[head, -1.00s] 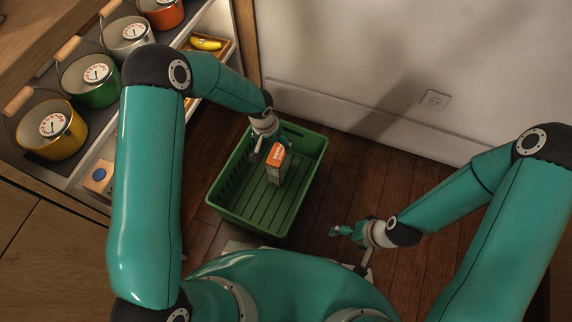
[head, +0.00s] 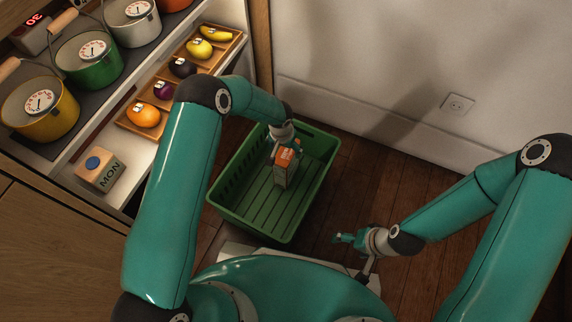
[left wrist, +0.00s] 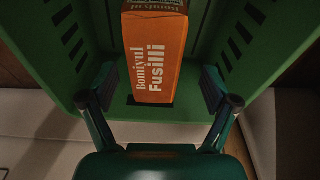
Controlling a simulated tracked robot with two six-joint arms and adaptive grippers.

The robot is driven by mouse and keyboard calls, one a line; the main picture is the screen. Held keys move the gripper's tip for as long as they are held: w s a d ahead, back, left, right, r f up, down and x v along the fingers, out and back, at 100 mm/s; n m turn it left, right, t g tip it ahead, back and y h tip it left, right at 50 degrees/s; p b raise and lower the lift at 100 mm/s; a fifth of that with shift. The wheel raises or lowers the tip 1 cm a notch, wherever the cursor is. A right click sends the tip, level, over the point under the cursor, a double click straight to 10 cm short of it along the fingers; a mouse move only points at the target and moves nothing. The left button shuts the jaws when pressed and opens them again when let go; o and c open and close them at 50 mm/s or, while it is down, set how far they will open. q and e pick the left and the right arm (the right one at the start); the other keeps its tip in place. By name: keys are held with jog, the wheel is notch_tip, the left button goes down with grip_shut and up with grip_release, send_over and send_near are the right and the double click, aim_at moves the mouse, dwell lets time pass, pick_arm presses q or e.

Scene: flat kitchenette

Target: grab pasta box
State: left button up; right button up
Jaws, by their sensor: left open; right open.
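The pasta box (head: 287,166) is orange and grey and stands inside the green crate (head: 258,222). In the left wrist view the box (left wrist: 155,55) shows an orange face with the words "Bomiyul Fusilli". My left gripper (head: 280,150) is over the crate at the box. In the left wrist view its two open fingers (left wrist: 157,90) are on either side of the box's lower end, with gaps on both sides. My right gripper (head: 342,238) is open and empty above the floor, to the right of the crate.
At the left, a shelf holds wooden trays (head: 190,62) with fruit and a MON block (head: 103,170). Several pots, such as the green pot (head: 90,62), stand above it. A wall with a socket (head: 457,104) is behind. The wood floor (head: 375,180) right of the crate is clear.

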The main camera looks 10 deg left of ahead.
pick_arm(q)
jog(key=f+b, duration=0.1)
jog(key=f, duration=0.2)
jog(key=f+b, duration=0.1)
jog(key=f, duration=0.1)
jog(key=shift+w+d+b, duration=0.3)
jog(key=shift+w+d, duration=0.05)
jog(key=shift+f+b, duration=0.3)
jog(key=shift+b, duration=0.2)
dwell(0.5)
grip_shut()
